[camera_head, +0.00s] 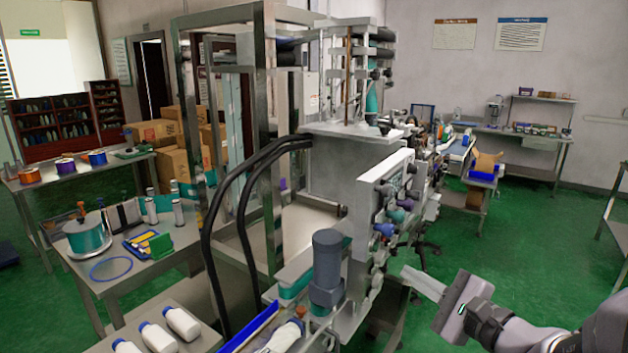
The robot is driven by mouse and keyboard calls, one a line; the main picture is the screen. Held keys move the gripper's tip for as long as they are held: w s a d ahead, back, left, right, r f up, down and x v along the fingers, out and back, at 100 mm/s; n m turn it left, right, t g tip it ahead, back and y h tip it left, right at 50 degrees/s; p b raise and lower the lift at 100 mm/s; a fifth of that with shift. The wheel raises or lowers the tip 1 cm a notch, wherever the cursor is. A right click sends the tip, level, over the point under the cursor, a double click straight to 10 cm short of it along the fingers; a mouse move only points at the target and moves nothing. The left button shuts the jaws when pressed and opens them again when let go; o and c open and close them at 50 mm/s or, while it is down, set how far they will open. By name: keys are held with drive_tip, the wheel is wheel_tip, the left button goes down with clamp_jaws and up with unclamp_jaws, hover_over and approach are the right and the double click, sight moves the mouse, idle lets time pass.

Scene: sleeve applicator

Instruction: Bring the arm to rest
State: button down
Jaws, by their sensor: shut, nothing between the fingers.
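My arm (530,335) reaches in from the lower right corner. My gripper (424,284) points left and slightly up, in front of the machine's right side. Its fingers are together, with nothing between them. I cannot tell how close the fingertips are to the machine. The sleeve applicator (352,165) is a large metal-framed machine in the middle of the view, with black hoses and a grey motor (327,270) low at its front.
A steel table (150,268) left of the machine holds a teal pot (87,236) and tools. Green floor (545,240) is open at the right. A workbench (490,140) stands at the back wall.

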drive_tip(key=s+a+f+n+g+b, duration=0.1)
drive_tip(key=s+a+f+n+g, duration=0.1)
drive_tip(key=s+a+n+g, duration=0.45)
drive_tip(key=s+a+f+n+g+b, duration=0.1)
drive_tip(key=s+a+f+n+g, duration=0.15)
drive_tip(key=s+a, duration=0.7)
drive_tip(key=s+d+f+n+h, duration=0.2)
drive_tip(key=s+d+n+h, duration=0.3)
drive_tip(key=s, duration=0.6)
drive_tip(key=shift+s+d+f+n+h+b, duration=0.15)
drive_tip(key=shift+d+f+n+h+b, duration=0.2)
drive_tip(key=shift+d+h, duration=0.7)
